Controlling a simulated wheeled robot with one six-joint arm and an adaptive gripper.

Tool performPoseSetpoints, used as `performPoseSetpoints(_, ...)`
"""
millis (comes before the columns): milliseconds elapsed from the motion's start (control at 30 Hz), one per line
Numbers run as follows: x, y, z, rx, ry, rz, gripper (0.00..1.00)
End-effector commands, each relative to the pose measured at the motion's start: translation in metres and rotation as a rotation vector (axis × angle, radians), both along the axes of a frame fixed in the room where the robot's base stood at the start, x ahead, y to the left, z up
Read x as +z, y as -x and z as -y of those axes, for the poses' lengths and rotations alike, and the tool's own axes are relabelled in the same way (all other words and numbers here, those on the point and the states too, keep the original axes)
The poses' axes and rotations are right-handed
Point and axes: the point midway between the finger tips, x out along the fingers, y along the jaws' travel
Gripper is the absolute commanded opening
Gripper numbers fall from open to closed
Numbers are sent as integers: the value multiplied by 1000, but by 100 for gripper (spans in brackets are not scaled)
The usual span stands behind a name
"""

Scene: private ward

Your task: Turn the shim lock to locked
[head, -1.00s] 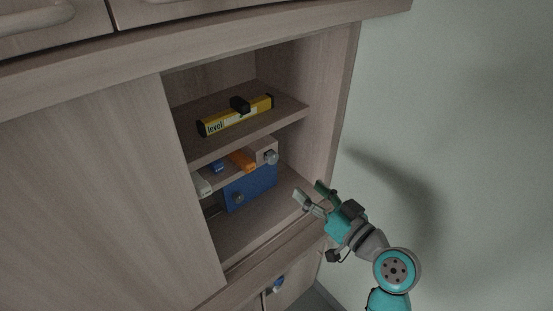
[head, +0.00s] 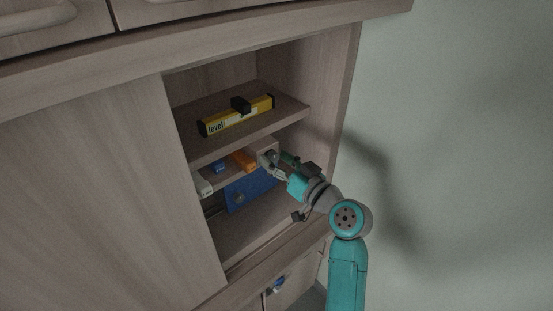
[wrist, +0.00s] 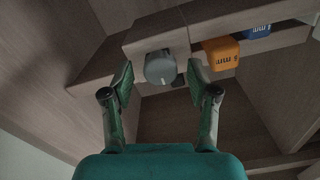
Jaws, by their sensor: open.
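A round grey knob (wrist: 159,67), which looks like the shim lock, sits on the end of a wooden holder (wrist: 158,35) inside the cabinet. In the wrist view it lies between the two fingers of my gripper (wrist: 160,78), just beyond the tips, with no clear contact. I cannot read whether it is set to locked. In the head view my open, empty gripper (head: 277,164) is at the right end of the shim row and largely covers the knob. Orange (head: 243,161) and blue (head: 219,167) shims marked in mm sit in the holder beside it.
A yellow level (head: 236,116) lies on the shelf (head: 285,107) above my gripper. A blue panel (head: 252,188) with a small knob is below the shims. The cabinet's right wall (head: 335,90) is close to my arm; a closed door panel (head: 100,190) covers the left.

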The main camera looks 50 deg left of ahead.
Motion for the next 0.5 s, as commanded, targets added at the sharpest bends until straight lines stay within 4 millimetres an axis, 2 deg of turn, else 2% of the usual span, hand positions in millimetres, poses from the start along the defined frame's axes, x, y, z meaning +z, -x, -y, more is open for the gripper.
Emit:
performPoseSetpoints(333, 0, 0, -4, 0, 0, 0, 59)
performPoseSetpoints(367, 0, 0, -4, 0, 0, 0, 54)
performPoseSetpoints(500, 0, 0, -4, 0, 0, -1, 19)
